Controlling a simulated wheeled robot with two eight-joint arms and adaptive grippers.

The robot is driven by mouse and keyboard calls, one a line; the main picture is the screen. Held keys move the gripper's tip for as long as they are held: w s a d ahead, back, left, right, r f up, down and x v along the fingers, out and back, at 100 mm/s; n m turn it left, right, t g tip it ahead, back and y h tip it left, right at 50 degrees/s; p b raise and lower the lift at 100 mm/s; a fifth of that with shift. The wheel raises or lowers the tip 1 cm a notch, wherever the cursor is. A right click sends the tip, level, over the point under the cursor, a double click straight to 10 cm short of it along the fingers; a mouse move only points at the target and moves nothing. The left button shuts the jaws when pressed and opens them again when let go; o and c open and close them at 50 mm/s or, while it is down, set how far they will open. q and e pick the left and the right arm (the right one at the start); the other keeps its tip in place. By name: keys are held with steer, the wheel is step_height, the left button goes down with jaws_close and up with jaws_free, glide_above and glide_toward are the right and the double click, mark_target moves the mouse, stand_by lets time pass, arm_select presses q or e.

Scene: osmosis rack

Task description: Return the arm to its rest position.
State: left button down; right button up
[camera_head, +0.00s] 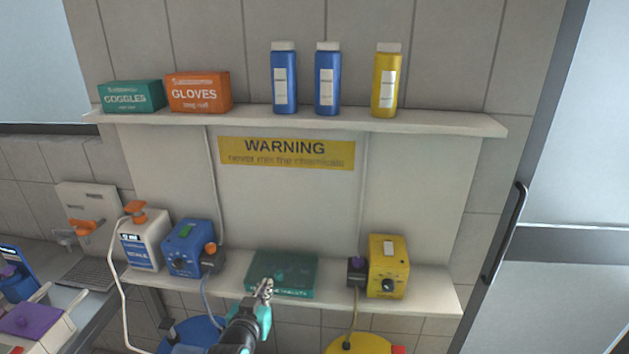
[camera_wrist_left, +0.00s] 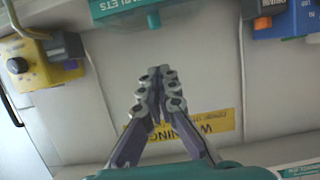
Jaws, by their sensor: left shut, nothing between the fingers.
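My left gripper (camera_head: 265,290) rises from the bottom of the head view, with its fingers in front of the green box on the lower shelf. In the left wrist view its fingers (camera_wrist_left: 160,95) meet at the tips. It is shut and holds nothing. The green box (camera_head: 284,270) lies on the lower shelf behind the gripper, and its lower left part is partly covered. I cannot tell whether the gripper touches it. My right gripper is not in view.
A blue pump (camera_head: 187,248) and a yellow pump (camera_head: 389,268) stand on the lower shelf (camera_head: 440,294). The upper shelf (camera_head: 350,121) holds boxes and bottles. A white scale container (camera_head: 143,240) stands at left. Blue and yellow drums (camera_head: 365,344) are below. A hose hangs at left.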

arm_select(q)
steer(key=s+f+g+b, duration=0.1)
steer(key=s+f+g, duration=0.2)
steer(key=s, duration=0.7)
steer(key=s+a+f+g+b, duration=0.1)
steer(key=s+f+g, duration=0.2)
steer(key=s, duration=0.7)
steer(key=shift+s+f+g+y+b, duration=0.3)
steer(key=shift+f+g+b, duration=0.1)
steer(key=shift+g, duration=0.4)
